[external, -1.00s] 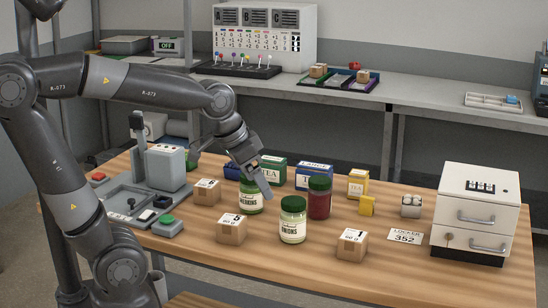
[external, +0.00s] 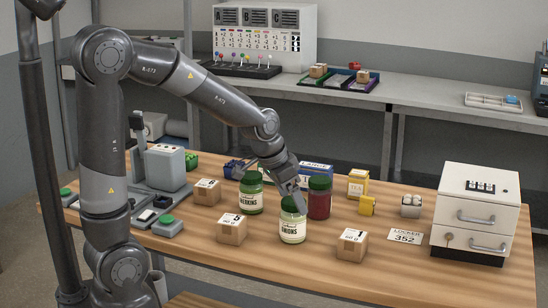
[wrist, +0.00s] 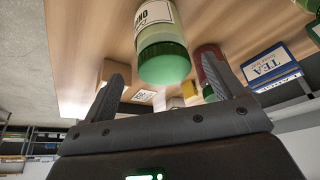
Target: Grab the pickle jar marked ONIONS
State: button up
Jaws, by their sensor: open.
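The ONIONS jar (external: 292,230), with a green lid and a pale label, stands upright near the front middle of the table. In the wrist view the jar (wrist: 158,27) appears upside down, its green lid towards me. My gripper (external: 294,200) is open and low at the lid of this jar. In the wrist view my gripper's (wrist: 163,66) fingers lie on either side of the lid with gaps; contact is not visible. The GHERKINS jar (external: 250,195) stands to the left. A dark red jar (external: 319,203) with a green lid stands close on the right.
Small cardboard boxes stand in front at left (external: 231,229) and right (external: 352,243). A white locker box (external: 474,210) is at the right end.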

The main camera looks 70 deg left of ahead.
aim_at(296, 211)
jog(key=shift+a+x, duration=0.2)
jog(key=shift+x, duration=2.4)
jog(key=shift+s, duration=0.1)
jog(key=shift+c, duration=0.3)
jog(key=c, duration=1.4)
